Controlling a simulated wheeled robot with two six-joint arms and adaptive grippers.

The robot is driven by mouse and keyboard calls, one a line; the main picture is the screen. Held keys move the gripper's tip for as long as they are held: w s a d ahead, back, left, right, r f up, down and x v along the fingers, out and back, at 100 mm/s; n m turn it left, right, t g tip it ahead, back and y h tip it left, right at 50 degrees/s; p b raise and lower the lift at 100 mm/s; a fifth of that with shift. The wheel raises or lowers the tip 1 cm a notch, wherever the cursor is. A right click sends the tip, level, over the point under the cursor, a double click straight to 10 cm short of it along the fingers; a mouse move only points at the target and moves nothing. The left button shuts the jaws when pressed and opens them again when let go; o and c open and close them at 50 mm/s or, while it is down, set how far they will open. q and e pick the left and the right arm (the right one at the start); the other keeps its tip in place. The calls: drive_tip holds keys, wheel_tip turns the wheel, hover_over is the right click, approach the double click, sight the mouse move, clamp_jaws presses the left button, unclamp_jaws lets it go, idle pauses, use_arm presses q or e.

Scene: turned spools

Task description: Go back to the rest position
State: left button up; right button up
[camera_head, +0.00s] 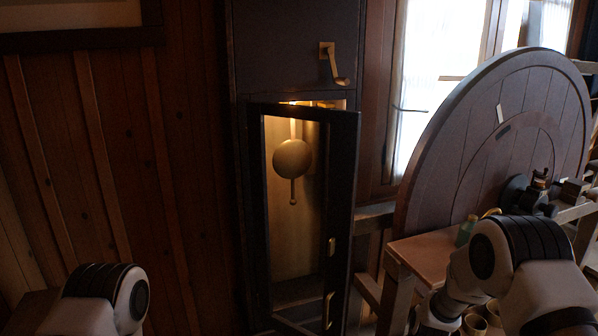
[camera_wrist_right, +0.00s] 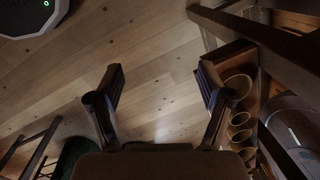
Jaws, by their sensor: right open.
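My right gripper (camera_wrist_right: 160,82) is open in the right wrist view. Its two dark fingers stand wide apart with nothing between them, above bare floor planks. In the head view my right arm (camera_head: 520,255) comes in at the lower right, and its gripper is not clearly visible there. My left arm (camera_head: 105,295) shows only as a white and black joint at the lower left. My left gripper is out of view.
Several round, open-topped pieces (camera_wrist_right: 238,118) sit in a wooden holder close to the right finger. A tall clock case with an ajar glazed door (camera_head: 342,200) stands ahead. A small wooden bench (camera_head: 425,252) and a large round wooden disc (camera_head: 470,150) stand right. Wooden floor (camera_wrist_right: 155,40) lies open.

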drive_tip(key=s+f+n+g, duration=0.1)
drive_tip(key=s+f+n, duration=0.15)
drive_tip(key=s, duration=0.45)
drive_tip(key=s+d+f+n+g, duration=0.1)
drive_tip(key=s+f, duration=0.3)
drive_tip(key=s, duration=0.3)
drive_tip(key=s+f+n+g, duration=0.15)
drive_tip(key=s+f, duration=0.25)
drive_tip(key=s, duration=0.4)
drive_tip(key=s+r+n+t+h, duration=0.1)
drive_tip(key=s+r+n+t, duration=0.1)
drive_tip(key=s+n, duration=0.9)
drive_tip(key=shift+a+r+n, duration=0.15)
drive_tip(key=shift+r+n, duration=0.5)
drive_tip(key=shift+n, duration=0.45)
